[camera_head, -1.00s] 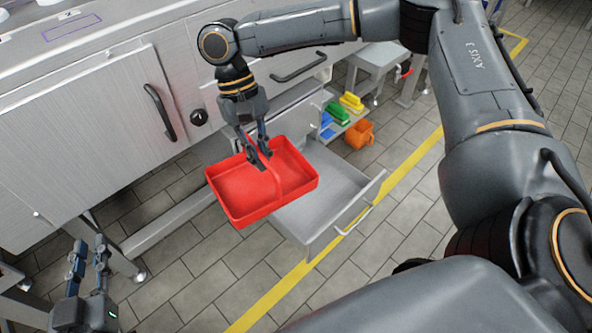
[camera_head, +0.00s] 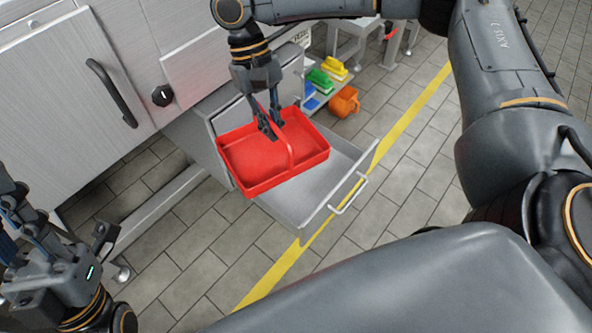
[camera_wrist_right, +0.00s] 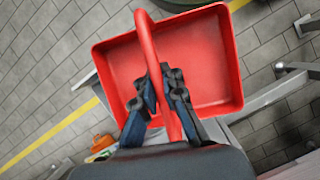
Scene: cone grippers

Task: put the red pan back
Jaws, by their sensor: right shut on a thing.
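The red pan (camera_head: 250,160) is a shallow open tray with an arched handle across its middle. My right gripper (camera_head: 270,128) is shut on that handle and holds the pan over the open drawer (camera_head: 318,200). The pan covers the back and left part of the drawer, and I cannot tell how high above its floor the pan is. In the right wrist view the empty pan (camera_wrist_right: 115,75) hangs from its handle between the fingers (camera_wrist_right: 165,98). My left gripper (camera_head: 62,225) is at the lower left with its fingers apart, away from the pan.
A cabinet door with a black handle (camera_head: 112,93) is at the left. Tiled floor with a yellow line (camera_head: 285,268) lies in front.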

